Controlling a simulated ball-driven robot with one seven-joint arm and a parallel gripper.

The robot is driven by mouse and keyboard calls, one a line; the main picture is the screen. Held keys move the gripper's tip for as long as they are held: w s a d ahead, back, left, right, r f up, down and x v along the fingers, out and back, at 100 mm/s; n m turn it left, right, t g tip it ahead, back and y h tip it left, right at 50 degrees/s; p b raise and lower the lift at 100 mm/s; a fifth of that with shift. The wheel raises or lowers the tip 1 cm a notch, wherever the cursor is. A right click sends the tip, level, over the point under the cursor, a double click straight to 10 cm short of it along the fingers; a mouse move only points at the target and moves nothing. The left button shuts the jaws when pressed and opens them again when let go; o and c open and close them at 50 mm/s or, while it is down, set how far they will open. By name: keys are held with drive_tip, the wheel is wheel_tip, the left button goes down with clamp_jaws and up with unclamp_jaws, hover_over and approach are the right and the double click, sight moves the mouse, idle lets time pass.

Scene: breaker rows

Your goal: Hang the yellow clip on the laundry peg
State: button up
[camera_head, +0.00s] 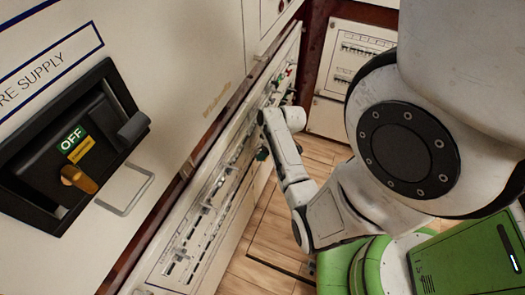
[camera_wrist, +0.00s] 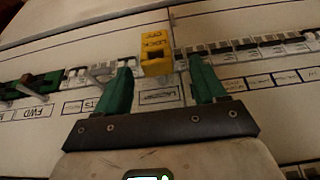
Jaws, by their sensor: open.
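The yellow clip (camera_wrist: 156,52) sits on the breaker row in the wrist view, with dark lettering on it. My gripper (camera_wrist: 161,70) has two green fingers, spread apart. The clip is just ahead of the gap between the fingertips, and no finger clearly touches it. A framed label (camera_wrist: 160,95) lies below the clip, too blurred to read for sure. I cannot tell which peg is the laundry peg. In the head view my arm reaches to the long breaker panel (camera_head: 215,200); the clip cannot be made out there.
White breakers (camera_wrist: 250,47) run to the right of the clip, with labels below. A green part (camera_wrist: 45,84) is on the row at left, above "FWD".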

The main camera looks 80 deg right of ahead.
drive_tip(key=v, duration=0.7)
drive_tip(key=shift+p, duration=0.4)
drive_tip(key=shift+s, duration=0.15)
drive_tip(key=shift+c, duration=0.5)
